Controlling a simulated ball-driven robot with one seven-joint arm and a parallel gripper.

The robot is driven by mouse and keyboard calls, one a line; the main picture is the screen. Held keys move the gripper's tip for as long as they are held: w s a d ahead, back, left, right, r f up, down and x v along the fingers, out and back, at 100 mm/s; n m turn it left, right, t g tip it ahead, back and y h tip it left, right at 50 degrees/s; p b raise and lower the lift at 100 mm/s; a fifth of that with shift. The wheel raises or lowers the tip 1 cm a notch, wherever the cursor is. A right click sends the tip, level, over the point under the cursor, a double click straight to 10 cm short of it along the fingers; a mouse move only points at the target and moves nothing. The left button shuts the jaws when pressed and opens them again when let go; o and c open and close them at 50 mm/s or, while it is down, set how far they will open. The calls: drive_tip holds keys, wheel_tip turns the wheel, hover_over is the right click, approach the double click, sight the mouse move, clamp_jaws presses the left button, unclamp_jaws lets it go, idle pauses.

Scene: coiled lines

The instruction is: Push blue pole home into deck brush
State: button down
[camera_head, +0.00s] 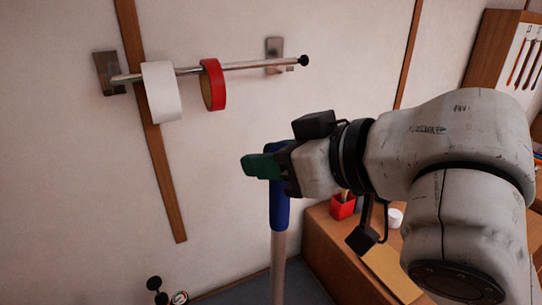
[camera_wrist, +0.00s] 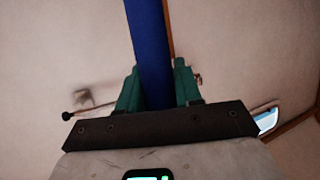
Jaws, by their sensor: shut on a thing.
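The blue pole (camera_head: 280,212) stands close to upright in the middle of the head view. Its upper part is blue and a pale shaft runs down out of the bottom of the picture. My gripper (camera_head: 264,166) has green fingers and is shut on the blue part near its top end. In the wrist view the blue pole (camera_wrist: 150,45) passes between the two green fingers of my gripper (camera_wrist: 158,88). The deck brush is in neither view, and the pole's lower end is out of sight.
A wall rail (camera_head: 240,66) carries a white roll (camera_head: 161,92) and a red roll (camera_head: 213,85). A wooden bench (camera_head: 335,245) at the lower right holds a red cup (camera_head: 342,206) and a white roll (camera_head: 395,218). A small dark-knobbed fitting (camera_head: 156,284) is at the lower left.

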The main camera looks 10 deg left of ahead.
drive_tip(key=c, duration=0.7)
unclamp_jaws()
